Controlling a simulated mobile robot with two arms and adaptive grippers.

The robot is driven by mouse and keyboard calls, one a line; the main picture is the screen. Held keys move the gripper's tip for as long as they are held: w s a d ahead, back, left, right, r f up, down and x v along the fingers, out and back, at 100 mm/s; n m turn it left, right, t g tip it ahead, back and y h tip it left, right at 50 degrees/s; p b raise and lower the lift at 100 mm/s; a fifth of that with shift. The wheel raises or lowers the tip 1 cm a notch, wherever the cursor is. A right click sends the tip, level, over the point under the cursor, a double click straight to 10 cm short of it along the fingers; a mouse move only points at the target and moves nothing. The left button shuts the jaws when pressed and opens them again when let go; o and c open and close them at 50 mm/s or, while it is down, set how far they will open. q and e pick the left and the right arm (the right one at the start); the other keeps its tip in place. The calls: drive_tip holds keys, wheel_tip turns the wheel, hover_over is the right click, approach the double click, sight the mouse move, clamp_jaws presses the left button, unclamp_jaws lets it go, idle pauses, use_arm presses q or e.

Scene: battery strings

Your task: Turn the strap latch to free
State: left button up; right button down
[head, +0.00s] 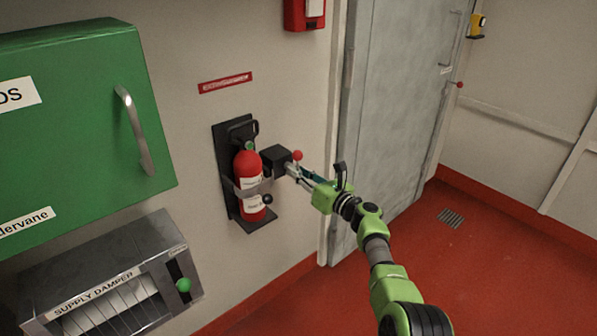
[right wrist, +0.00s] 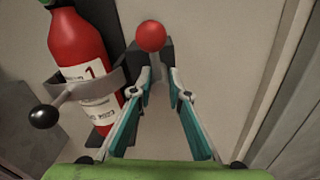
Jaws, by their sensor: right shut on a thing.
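A red fire extinguisher (head: 248,172) stands upright in a black wall bracket (head: 223,150), with a grey strap (right wrist: 98,90) around its body. A black ball knob (head: 267,199) sticks out from the strap; the right wrist view shows it at the left (right wrist: 44,116). Beside the extinguisher is a black block (head: 275,160) with a red ball knob (head: 297,155). My right gripper (head: 291,170) is at this block, its fingers shut on the part under the red ball (right wrist: 151,36). The black ball knob is clear of the fingers. My left gripper is out of view.
A green cabinet (head: 80,130) and a supply damper unit (head: 100,285) with a green knob (head: 184,285) are at the left. A grey door (head: 395,110) is at the right. A red box (head: 304,14) hangs above. The red floor (head: 480,270) is clear at the right.

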drive_tip(key=shift+f, duration=0.15)
drive_tip(key=c, duration=1.9)
unclamp_jaws()
drive_tip(key=shift+v, duration=6)
